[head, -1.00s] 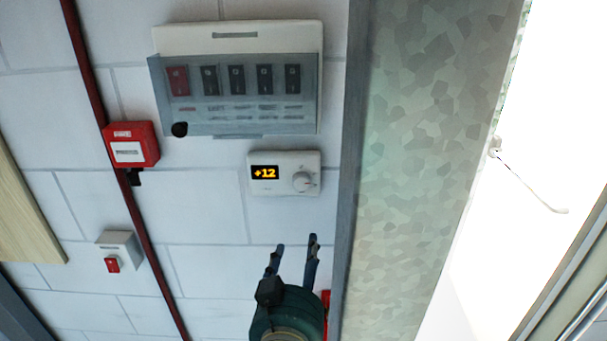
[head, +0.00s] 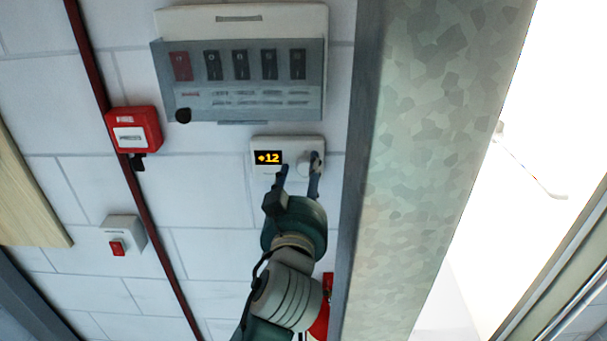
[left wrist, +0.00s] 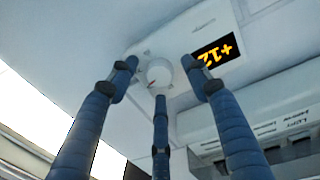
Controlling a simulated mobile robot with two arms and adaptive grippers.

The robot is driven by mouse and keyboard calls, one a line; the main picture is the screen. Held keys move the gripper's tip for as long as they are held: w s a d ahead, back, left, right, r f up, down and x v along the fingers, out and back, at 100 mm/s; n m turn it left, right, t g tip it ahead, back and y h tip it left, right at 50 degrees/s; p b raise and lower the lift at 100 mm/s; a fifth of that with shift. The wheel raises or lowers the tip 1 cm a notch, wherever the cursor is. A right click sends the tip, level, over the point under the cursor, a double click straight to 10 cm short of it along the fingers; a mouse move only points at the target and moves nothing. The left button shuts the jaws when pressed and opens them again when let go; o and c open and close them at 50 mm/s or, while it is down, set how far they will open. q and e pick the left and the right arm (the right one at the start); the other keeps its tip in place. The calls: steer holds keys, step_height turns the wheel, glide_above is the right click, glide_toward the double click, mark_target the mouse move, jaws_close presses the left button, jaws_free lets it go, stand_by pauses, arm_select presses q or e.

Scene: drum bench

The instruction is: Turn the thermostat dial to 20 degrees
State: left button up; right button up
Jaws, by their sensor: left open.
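The thermostat (head: 288,146) is a white box on the wall, and its display (head: 268,158) reads +12 in orange. Its round white dial (head: 305,165) is at its right side, partly hidden by a finger. My left gripper (head: 298,168) is open, with its fingertips at the lower part of the thermostat. In the left wrist view the dial (left wrist: 159,73) lies between the open fingers of the left gripper (left wrist: 160,80); I cannot tell whether they touch it. My right gripper is not in view.
A breaker panel (head: 240,102) with a clear cover is just above the thermostat. A red call box (head: 134,129) and a small red switch (head: 118,248) are to the left. A patterned column (head: 425,150) stands close on the right. A red object (head: 321,322) is partly hidden behind my arm.

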arm_select(q)
steer(key=shift+d, duration=0.1)
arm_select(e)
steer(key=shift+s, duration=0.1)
arm_select(q)
steer(key=c, duration=1.1)
steer(key=shift+c, duration=0.2)
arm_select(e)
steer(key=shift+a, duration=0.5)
arm_select(q)
steer(key=shift+w+m, duration=0.1)
steer(key=shift+m, duration=0.3)
steer(key=m, duration=0.4)
steer(key=shift+r, duration=0.1)
steer(key=shift+m+g, duration=0.3)
steer(key=shift+m, duration=1.3)
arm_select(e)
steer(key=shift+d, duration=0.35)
arm_select(q)
steer(key=shift+y, duration=0.3)
